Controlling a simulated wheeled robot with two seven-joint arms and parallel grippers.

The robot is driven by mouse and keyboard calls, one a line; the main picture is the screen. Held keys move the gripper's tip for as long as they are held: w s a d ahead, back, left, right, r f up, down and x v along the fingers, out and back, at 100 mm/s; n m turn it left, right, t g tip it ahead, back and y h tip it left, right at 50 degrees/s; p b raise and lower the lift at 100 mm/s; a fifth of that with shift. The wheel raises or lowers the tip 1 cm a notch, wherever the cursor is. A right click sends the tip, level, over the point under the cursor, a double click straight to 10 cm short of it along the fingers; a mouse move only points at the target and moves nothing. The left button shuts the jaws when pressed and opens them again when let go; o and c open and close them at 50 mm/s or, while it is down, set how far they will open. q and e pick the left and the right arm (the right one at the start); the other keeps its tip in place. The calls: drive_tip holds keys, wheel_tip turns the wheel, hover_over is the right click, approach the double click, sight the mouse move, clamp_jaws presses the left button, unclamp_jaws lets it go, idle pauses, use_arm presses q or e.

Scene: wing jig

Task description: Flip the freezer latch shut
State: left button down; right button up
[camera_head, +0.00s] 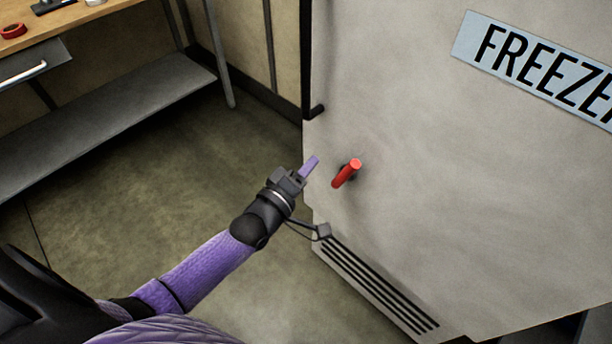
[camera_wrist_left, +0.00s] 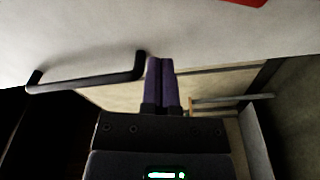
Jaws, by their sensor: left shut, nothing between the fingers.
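The red latch (camera_head: 346,173) sits on the pale grey freezer door (camera_head: 450,200) and slants in the head view, its upper end leaning right. Part of something red (camera_wrist_left: 245,2), likely the latch, shows at the top edge of the left wrist view. My left gripper (camera_head: 313,161) is just left of the latch, apart from it in the picture. Its purple fingers are together and empty, also in the left wrist view (camera_wrist_left: 160,60). How far the fingertips are from the door surface is hard to tell. My right gripper is not in view.
A black bar handle (camera_wrist_left: 85,82) is left of my fingers in the left wrist view. A FREEZER sign (camera_head: 540,65) is on the door's upper right. A vent grille (camera_head: 375,290) is below the latch. A bench with a lower shelf (camera_head: 110,120) stands at left; floor between is clear.

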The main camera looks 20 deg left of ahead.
sight(349, 171)
use_arm(q)
drive_tip(key=x, duration=0.2)
drive_tip(key=b+x, duration=0.1)
drive_tip(key=x, duration=0.2)
drive_tip(key=shift+w+d+f+b, duration=0.15)
drive_tip(key=shift+d+f+b, duration=0.1)
drive_tip(key=shift+b, duration=0.05)
drive_tip(key=shift+s+d+f, duration=0.15)
drive_tip(key=shift+s+d, duration=0.2)
drive_tip(key=shift+d, duration=0.15)
drive_tip(key=shift+s+d+f, duration=0.15)
drive_tip(key=shift+s+d, duration=0.25)
drive_tip(key=shift+d, duration=0.1)
drive_tip(key=shift+s+d+f, duration=0.1)
drive_tip(key=shift+s+d, duration=0.1)
drive_tip(key=shift+d, duration=0.1)
drive_tip(key=shift+s+d, duration=0.1)
drive_tip(key=shift+d, duration=0.05)
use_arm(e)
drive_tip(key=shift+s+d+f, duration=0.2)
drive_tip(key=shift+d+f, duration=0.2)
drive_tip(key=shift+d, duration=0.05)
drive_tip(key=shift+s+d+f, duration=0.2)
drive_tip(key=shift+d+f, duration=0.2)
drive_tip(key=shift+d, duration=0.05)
use_arm(q)
drive_tip(key=shift+f, duration=0.1)
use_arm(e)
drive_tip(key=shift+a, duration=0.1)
